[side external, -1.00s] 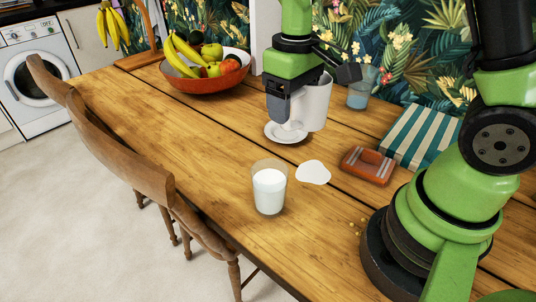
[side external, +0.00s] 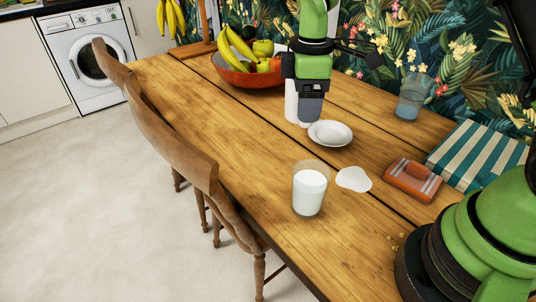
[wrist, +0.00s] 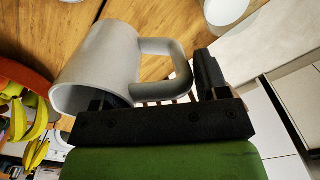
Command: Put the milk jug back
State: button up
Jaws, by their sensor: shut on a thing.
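The white milk jug (side external: 291,103) shows as a pale strip left of and behind my gripper (side external: 310,108), which hides most of it. In the wrist view the jug (wrist: 103,58) lies across the picture with its mouth toward the lower left and its handle (wrist: 178,66) on the right. My gripper (wrist: 158,90) is shut on the jug at its handle side. The jug is low, close to the table; I cannot tell if it touches. A small white saucer (side external: 331,133) lies just right of the jug on the table.
A fruit bowl (side external: 228,76) is close behind the jug. Chairs (side external: 165,150) line the left edge.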

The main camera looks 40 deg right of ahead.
jog(key=w+f+n, duration=0.1)
jog(key=f+n, duration=0.1)
jog(key=f, duration=0.2)
jog(key=w+a+f+n, duration=0.1)
jog(key=f+n, duration=0.2)
jog(key=w+f+n, duration=0.2)
jog(key=f, duration=0.2)
jog(key=shift+w+a+f+n, duration=0.1)
jog(key=shift+a+f+n, duration=0.2)
jog(key=shift+a+n, duration=0.1)
jog(key=shift+f, duration=0.2)
jog(key=o, duration=1.3)
